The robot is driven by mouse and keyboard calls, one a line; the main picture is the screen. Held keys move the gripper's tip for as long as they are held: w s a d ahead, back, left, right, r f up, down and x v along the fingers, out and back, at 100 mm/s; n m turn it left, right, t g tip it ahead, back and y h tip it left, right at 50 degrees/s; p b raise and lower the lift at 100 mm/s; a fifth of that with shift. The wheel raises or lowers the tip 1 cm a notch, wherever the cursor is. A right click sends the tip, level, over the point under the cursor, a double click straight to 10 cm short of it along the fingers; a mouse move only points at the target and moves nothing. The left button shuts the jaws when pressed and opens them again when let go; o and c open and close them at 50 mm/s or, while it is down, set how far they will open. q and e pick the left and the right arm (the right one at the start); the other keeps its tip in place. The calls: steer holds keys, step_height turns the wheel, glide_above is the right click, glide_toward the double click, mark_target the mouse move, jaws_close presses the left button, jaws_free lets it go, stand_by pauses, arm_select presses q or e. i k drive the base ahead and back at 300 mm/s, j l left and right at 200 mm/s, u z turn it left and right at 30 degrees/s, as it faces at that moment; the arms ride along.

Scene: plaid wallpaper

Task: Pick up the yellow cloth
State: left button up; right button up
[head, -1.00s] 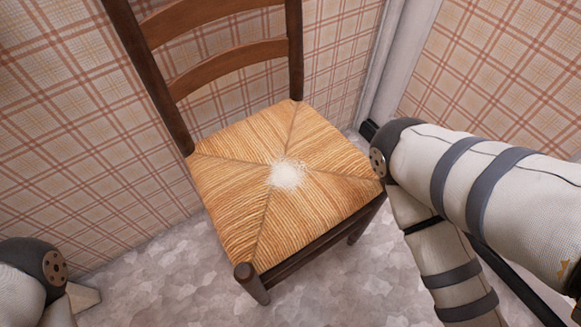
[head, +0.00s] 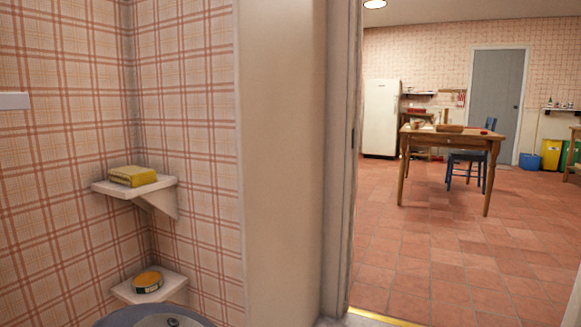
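A flat yellow block-shaped item (head: 133,176), which may be the folded yellow cloth, lies on the upper white corner shelf (head: 161,186) at the left of the head view. From this distance I cannot tell whether it is cloth. Neither of my grippers is in view.
A round tin (head: 148,283) with an orange-yellow top sits on the lower corner shelf (head: 168,284), above a grey basin (head: 115,317). An open doorway leads to a tiled kitchen with a wooden table (head: 468,138), a blue chair (head: 463,158) and a white fridge (head: 381,118). The floor before the table is clear.

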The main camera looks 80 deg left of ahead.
mark_target(133, 176)
steer(key=u, duration=3.25)
steer(key=i+l, duration=0.15)
steer(key=l, duration=0.15)
steer(key=i+l, duration=0.1)
steer(key=l, duration=0.25)
steer(key=z, duration=0.05)
